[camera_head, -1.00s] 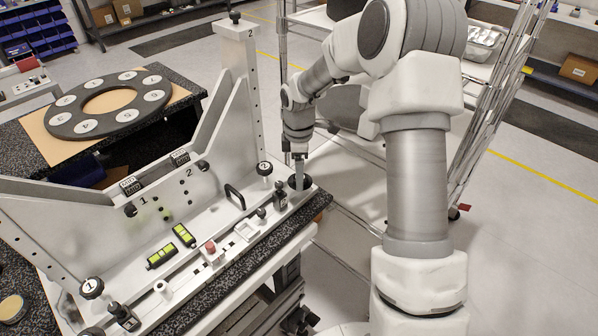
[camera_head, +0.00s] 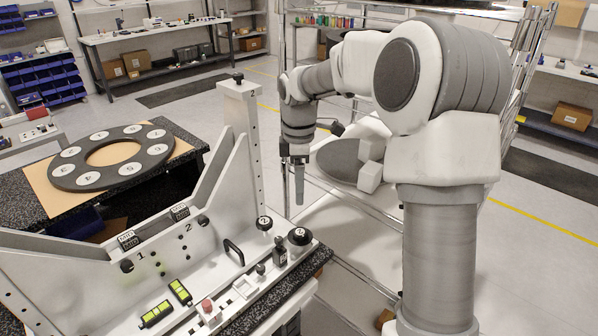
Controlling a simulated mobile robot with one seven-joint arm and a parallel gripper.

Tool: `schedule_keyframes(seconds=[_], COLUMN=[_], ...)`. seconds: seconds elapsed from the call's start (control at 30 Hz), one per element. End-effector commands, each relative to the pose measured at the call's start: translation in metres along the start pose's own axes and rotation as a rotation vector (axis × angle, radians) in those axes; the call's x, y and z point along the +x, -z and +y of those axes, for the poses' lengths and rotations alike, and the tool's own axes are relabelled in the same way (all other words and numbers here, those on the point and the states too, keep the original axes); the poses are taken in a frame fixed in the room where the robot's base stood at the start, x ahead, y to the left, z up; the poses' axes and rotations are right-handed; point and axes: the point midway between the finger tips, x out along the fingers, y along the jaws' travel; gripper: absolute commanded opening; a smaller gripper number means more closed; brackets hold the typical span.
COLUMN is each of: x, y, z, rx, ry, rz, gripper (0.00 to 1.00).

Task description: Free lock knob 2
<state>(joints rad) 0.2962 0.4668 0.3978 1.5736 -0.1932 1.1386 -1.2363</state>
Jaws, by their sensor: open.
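The white mirror fixture (camera_head: 195,262) stands on a speckled table. A black knob with a white disc marked 2 (camera_head: 264,223) stands on its base, near the tall post marked 2. A larger black knob with a pale marked disc (camera_head: 299,236) sits to its right at the base's end. Its mark is too small to read surely, so I cannot tell which one is lock knob 2. My gripper (camera_head: 299,197) points down above the larger knob, apart from it. It is open and looks empty. Its fingers overlap from this side.
A black handle (camera_head: 234,252) and a small black clamp (camera_head: 279,250) stand close to the knobs. The tall post (camera_head: 242,130) rises left of my gripper. A numbered black ring (camera_head: 70,173) lies on the table behind. Metal rack rails stand behind my arm.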

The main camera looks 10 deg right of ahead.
Motion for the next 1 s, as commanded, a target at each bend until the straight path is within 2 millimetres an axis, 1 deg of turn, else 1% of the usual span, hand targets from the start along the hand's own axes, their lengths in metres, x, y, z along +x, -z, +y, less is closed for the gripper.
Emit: schedule_keyframes(seconds=[0.03, 0.1, 0.23, 0.37, 0.6, 0.7, 0.77, 0.87, 1.0], x=[-0.01, -0.02, -0.03, -0.034, -0.034, -0.037, -0.042, -0.056, -0.078], y=[0.0, 0.0, 0.0, 0.0, 0.0, 0.0, 0.0, 0.0, -0.004], z=[0.0, 0.001, 0.0, 0.0, 0.0, -0.003, -0.008, -0.024, -0.055], rx=[0.0, 0.001, 0.001, 0.001, 0.001, 0.012, 0.035, 0.102, 0.251], ry=[-0.003, -0.003, 0.0, 0.0, 0.0, -0.006, -0.016, -0.046, -0.108], rz=[0.0, 0.0, 0.0, 0.001, 0.0, -0.003, -0.009, -0.022, -0.032], gripper=[0.79, 0.79, 0.79, 0.79, 0.79, 0.79, 0.79, 0.79, 0.79])
